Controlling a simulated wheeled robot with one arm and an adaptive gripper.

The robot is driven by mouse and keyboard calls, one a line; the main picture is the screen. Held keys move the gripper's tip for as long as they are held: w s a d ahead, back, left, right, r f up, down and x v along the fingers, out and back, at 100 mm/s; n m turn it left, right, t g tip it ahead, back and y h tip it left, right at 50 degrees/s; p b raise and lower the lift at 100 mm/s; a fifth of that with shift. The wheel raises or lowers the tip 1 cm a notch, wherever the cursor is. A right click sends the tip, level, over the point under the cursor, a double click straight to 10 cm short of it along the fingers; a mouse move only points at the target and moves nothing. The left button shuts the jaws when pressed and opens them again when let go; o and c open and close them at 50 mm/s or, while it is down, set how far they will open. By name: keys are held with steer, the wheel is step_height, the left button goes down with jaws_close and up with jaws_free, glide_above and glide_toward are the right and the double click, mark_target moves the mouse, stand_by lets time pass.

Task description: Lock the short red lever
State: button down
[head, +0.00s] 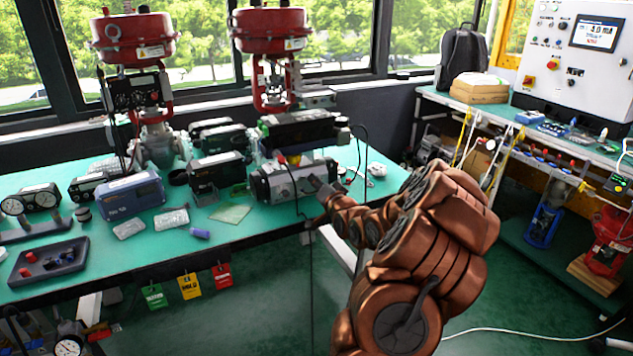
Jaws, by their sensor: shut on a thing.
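A grey cylindrical actuator (276,186) lies at the front edge of the green bench, below a black valve positioner. A small red part (282,160) shows on its top, beside a yellow part (294,158); I cannot tell whether this red part is the short red lever. My gripper (314,183) is at the right front of the actuator, at the end of my copper-coloured arm. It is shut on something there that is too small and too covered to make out. No other short red lever is clear on the actuator.
Black positioner boxes (217,172) and a blue-grey case (133,195) stand left on the bench (180,240). Two red-topped valves (271,30) rise behind. A black cable hangs right of the actuator. A second bench (500,121) with a control panel (570,65) stands right.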

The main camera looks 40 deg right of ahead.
steer(key=c, duration=1.2)
jaws_free()
steer(key=shift+f, duration=0.1)
steer(key=n+b, duration=0.2)
steer(key=shift+b, duration=0.35)
steer(key=n+b, duration=0.2)
steer(key=r+n+b, duration=0.1)
steer(key=n+b, duration=0.1)
steer(key=b, duration=0.1)
steer(key=shift+a+r, duration=0.2)
steer(key=v, duration=0.7)
steer(key=a+r+n+g+y+p, duration=0.1)
steer(key=a+n+g+y+p, duration=0.1)
steer(key=a+g+p, duration=0.75)
steer(key=s+a+r+p, duration=0.1)
steer(key=s+a, duration=0.2)
steer(key=a, duration=0.2)
steer(key=s+a+r+n+g+y+p, duration=0.1)
steer(key=s+a+p, duration=0.1)
steer(key=a, duration=0.3)
steer(key=s+a+r+g+p, duration=0.1)
steer(key=s+a+p, duration=0.1)
steer(key=s+a, duration=0.2)
steer(key=shift+s+a+n+y, duration=0.3)
steer(key=shift+a, duration=0.55)
